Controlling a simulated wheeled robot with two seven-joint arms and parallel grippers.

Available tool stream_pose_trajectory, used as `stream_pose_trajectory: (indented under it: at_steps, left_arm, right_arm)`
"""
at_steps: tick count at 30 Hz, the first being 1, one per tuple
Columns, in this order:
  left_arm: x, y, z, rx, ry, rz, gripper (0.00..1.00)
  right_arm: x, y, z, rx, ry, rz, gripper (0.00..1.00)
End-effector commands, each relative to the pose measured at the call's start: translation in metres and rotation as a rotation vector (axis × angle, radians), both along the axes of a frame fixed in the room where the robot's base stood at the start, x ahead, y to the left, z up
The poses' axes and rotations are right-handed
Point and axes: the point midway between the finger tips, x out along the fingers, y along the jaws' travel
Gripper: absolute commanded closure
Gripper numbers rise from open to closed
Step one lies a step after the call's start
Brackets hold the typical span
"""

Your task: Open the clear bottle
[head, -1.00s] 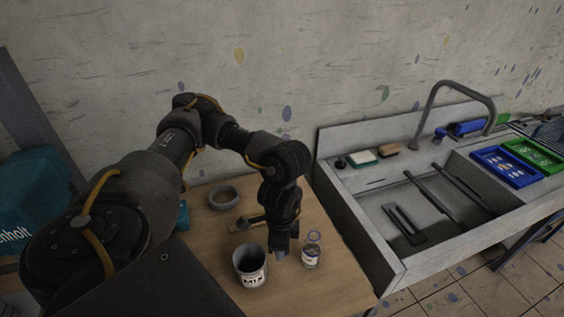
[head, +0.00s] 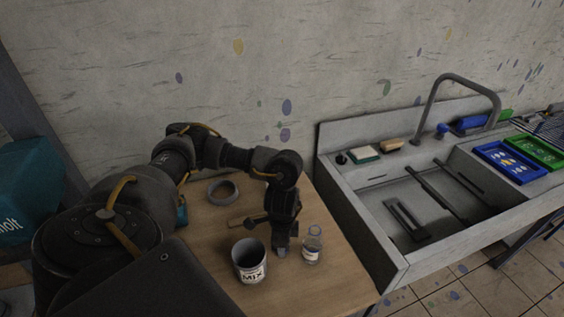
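The clear bottle (head: 312,249) stands upright on the wooden table (head: 330,283) near its right edge. It has a narrow neck and a pale label; whether a cap or stopper sits in its mouth is too small to tell. My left gripper (head: 281,251) points down just left of the bottle, apart from it in the picture. Its fingers are dark and small, so I cannot see whether they are open or shut. My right gripper is out of view.
A pot labelled "MIX" (head: 249,262) stands left of my gripper. A grey ring-shaped item (head: 223,193) and a wooden-handled tool (head: 243,222) lie behind it. The sink (head: 385,205) borders the table on the right, with blue (head: 510,165) and green (head: 537,152) trays beyond.

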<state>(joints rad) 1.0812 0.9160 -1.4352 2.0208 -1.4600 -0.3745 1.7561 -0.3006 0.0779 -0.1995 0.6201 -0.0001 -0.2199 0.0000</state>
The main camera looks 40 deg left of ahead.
Motion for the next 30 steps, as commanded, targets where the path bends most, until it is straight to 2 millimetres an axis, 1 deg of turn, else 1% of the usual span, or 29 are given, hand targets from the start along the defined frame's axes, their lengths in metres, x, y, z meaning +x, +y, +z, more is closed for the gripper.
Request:
stream_pose_trajectory:
  at_steps: [7, 8, 12, 13, 20, 23, 26, 30]
  left_arm:
    - [0.0, 0.0, -0.003, -0.001, 0.001, 0.0, 0.98]
    - [0.0, 0.0, -0.003, -0.001, 0.001, 0.0, 0.7]
    - [0.0, 0.0, -0.003, -0.001, 0.001, 0.0, 0.52]
    - [0.0, 0.0, -0.003, -0.001, 0.001, 0.0, 0.49]
    - [0.0, 0.0, -0.002, -0.001, 0.001, 0.0, 0.49]
    - [0.0, 0.0, 0.002, -0.001, -0.001, -0.001, 0.49]
    - [0.001, -0.001, 0.015, -0.001, -0.003, -0.002, 0.49]
    - [0.002, 0.0, 0.043, 0.0, -0.006, -0.004, 0.49]
  right_arm:
    - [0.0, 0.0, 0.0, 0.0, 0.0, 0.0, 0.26]
    - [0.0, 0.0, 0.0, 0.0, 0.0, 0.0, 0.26]
    - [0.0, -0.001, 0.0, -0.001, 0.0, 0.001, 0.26]
    - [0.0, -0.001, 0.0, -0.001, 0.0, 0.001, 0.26]
    - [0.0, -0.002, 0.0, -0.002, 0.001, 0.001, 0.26]
    - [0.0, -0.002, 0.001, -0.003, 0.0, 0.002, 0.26]
    - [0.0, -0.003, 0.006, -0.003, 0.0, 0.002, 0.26]
    - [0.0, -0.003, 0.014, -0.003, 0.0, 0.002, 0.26]
